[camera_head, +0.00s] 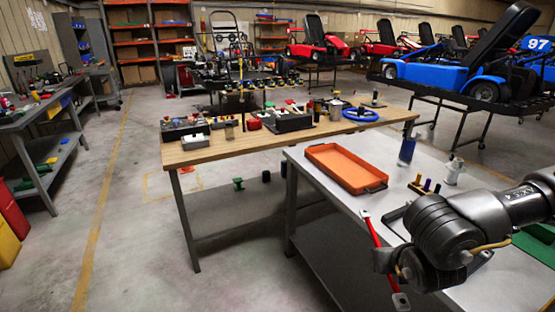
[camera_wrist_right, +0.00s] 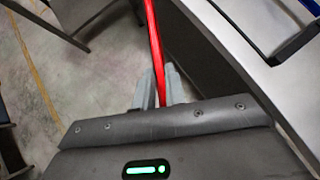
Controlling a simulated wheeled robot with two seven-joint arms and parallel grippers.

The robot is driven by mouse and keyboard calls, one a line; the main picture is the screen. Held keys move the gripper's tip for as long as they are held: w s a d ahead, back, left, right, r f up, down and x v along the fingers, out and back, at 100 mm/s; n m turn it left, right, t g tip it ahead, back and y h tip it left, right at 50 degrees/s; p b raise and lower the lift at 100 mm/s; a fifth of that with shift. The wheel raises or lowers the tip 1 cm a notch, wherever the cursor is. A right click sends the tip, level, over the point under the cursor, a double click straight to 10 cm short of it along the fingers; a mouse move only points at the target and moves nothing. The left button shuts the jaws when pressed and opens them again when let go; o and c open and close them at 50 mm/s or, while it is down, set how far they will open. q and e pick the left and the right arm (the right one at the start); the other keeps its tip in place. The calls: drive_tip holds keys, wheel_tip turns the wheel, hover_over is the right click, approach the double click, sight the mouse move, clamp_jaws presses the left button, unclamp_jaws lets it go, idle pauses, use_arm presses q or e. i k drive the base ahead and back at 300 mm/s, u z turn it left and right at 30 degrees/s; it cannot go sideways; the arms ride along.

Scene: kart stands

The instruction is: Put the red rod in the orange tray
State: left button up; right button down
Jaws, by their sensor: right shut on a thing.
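The red rod (camera_head: 375,238) has grey metal ends and hangs tilted off the left edge of the metal table, above the floor. My right gripper (camera_head: 384,262) is shut on it, and in the right wrist view the rod (camera_wrist_right: 154,45) runs up from between the fingers (camera_wrist_right: 160,90). The orange tray (camera_head: 345,168) lies on the far left part of the metal table, beyond the rod, and its visible floor is empty. The tray is not seen in the right wrist view. My left gripper is not in view.
The metal table (camera_head: 325,190) also bears a small block with coloured pegs (camera_head: 424,189), a white bottle (camera_head: 453,171) and a blue bottle (camera_head: 406,151), right of the tray. A wooden table (camera_head: 255,144) behind is crowded with parts. Open floor (camera_head: 130,230) lies to the left.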

sight(343, 166)
drive_tip(key=u, duration=0.55)
drive_tip(key=i, duration=1.15)
drive_tip(key=z, duration=0.3)
drive_tip(key=i, duration=1.25)
drive_tip(key=z, duration=1.2)
drive_tip(key=i, duration=0.25)
